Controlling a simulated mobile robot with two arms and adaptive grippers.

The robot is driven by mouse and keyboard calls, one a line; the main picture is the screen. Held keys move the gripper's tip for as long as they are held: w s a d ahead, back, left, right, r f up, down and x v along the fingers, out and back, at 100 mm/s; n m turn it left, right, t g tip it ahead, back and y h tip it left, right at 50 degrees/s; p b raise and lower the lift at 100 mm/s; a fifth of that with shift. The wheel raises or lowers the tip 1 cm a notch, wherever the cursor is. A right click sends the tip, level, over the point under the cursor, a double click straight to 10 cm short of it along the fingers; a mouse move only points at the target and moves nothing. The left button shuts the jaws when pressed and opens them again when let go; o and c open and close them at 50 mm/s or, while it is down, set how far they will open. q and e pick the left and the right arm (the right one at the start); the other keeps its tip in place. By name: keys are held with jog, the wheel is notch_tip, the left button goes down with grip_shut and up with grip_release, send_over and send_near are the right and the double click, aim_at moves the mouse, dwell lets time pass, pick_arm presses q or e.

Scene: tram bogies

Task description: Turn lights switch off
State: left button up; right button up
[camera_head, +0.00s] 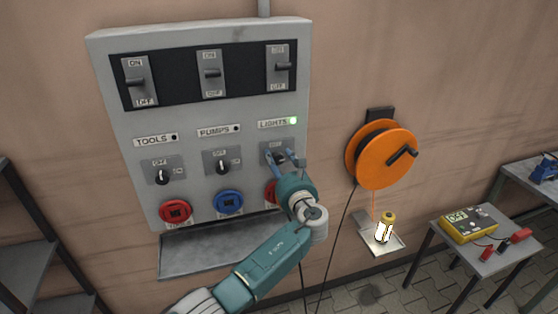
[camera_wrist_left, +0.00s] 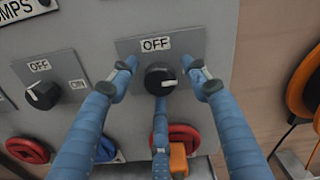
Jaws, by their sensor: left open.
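The lights switch is a black rotary knob (camera_wrist_left: 160,79) on a grey plate, with an OFF label above it, in the left wrist view. In the head view its plate (camera_head: 279,146) sits under the LIGHTS label, beside a lit green lamp (camera_head: 293,121). My left gripper (camera_head: 283,160) is at this switch, its blue fingers open. In the left wrist view the gripper (camera_wrist_left: 163,72) has one finger on each side of the knob and a third below it. I cannot tell whether they touch it. My right gripper is not in view.
The grey panel (camera_head: 120,75) also has TOOLS and PUMPS knobs, three lever switches above, and red and blue round sockets below. An orange cable reel (camera_head: 382,178) hangs to the right. A small table (camera_head: 488,258) holds a yellow meter.

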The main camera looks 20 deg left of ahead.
pick_arm(q)
jog(key=shift+c, duration=0.2)
jog(key=c, duration=1.1)
jog(key=shift+f+n+b, duration=0.15)
jog(key=shift+n+b, duration=0.35)
jog(key=shift+b, duration=0.35)
jog(key=n+b, duration=1.4)
jog(key=b, duration=0.3)
jog(key=shift+f+n+b, duration=0.1)
jog(key=shift+n+b, duration=1.3)
jog(key=shift+n, duration=0.1)
jog(key=shift+r, duration=0.2)
jog(key=o, duration=1.1)
jog(key=shift+s+a, duration=0.1)
jog(key=shift+o, duration=0.2)
